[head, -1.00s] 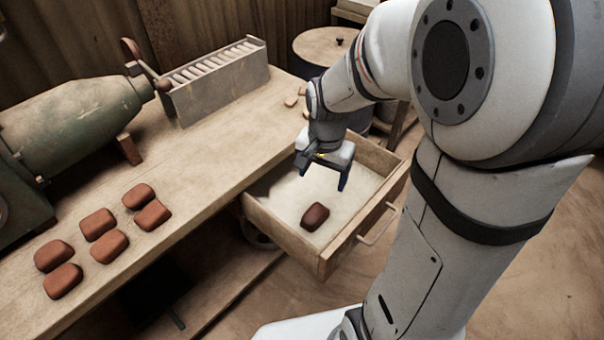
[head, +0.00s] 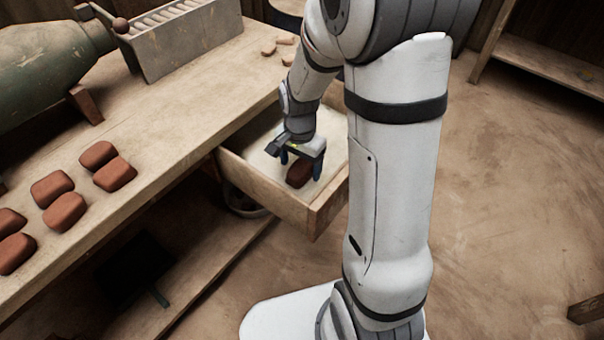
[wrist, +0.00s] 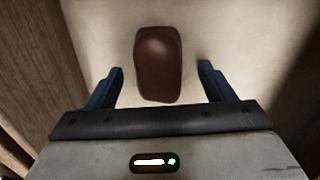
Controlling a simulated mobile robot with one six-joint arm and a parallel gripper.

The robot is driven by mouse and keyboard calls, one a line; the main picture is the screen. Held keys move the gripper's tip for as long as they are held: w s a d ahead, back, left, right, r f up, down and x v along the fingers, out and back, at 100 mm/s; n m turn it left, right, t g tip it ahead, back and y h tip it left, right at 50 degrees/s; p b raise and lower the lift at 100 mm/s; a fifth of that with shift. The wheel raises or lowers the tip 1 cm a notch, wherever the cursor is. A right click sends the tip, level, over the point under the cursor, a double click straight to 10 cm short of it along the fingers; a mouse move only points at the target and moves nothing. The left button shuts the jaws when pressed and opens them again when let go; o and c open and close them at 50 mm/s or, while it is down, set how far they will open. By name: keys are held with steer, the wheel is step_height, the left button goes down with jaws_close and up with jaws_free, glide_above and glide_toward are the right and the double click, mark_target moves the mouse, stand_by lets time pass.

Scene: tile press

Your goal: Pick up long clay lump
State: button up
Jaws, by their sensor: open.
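The long clay lump (head: 299,174) is dark reddish brown and lies on the pale floor of the open drawer (head: 262,183). My gripper (head: 302,173) is down inside the drawer, right at the lump. In the wrist view the lump (wrist: 159,62) lies lengthwise between and a little beyond the fingertips of my open gripper (wrist: 160,78). A gap shows on each side, so neither finger appears to touch it. In the head view the fingers and wrist hide part of the lump.
Several clay lumps (head: 65,211) sit in pairs on the bench (head: 170,140) to the left. A green machine (head: 50,70) and a slotted grey rack (head: 180,42) stand behind them. Drawer walls rise close on both sides of my gripper. A shelf (head: 540,65) stands at the back right.

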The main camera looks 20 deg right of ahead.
steer(key=shift+f, duration=0.6)
steer(key=shift+c, duration=0.4)
steer(key=c, duration=1.2)
